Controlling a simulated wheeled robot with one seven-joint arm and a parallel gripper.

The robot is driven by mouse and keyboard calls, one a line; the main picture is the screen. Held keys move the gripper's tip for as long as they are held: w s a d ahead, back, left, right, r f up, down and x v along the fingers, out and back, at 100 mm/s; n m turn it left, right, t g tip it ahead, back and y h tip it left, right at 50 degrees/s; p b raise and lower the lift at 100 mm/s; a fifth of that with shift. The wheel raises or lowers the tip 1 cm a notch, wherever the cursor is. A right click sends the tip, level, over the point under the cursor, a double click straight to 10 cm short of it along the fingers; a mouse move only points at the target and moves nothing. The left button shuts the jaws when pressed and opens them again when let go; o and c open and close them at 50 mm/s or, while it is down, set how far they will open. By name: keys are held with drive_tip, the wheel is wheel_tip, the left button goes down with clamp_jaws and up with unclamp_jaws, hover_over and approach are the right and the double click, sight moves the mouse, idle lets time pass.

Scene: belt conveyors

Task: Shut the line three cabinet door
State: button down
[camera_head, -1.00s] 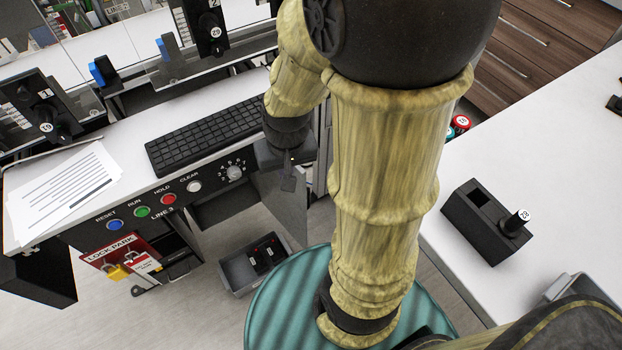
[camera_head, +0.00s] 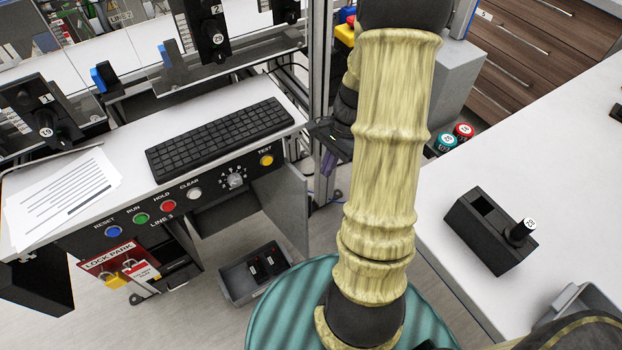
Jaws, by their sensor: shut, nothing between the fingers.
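The line three console (camera_head: 150,215) carries RESET, RUN, HOLD, CLEAR and TEST buttons and a dial. Below its right end a grey cabinet door (camera_head: 287,208) stands swung open, its flat panel jutting out toward me. My gripper (camera_head: 327,165) is to the right of the door, near the aluminium frame post, fingers shut and empty. It appears apart from the door panel. My own arm hides part of the gripper and the space behind it.
A grey bin (camera_head: 228,283) with black items sits low, left of the door. A keyboard (camera_head: 215,138) and papers (camera_head: 65,200) lie on the console top. The lock park board (camera_head: 105,258) hangs at left. A white table (camera_head: 560,160) is at right.

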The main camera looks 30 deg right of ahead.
drive_tip(key=w+r, duration=0.1)
drive_tip(key=w+r+p, duration=0.1)
drive_tip(key=shift+w+d, duration=0.15)
drive_tip(key=shift+w, duration=0.15)
drive_tip(key=shift+f, duration=0.1)
drive_tip(key=b+x, duration=0.1)
drive_tip(key=x, duration=0.9)
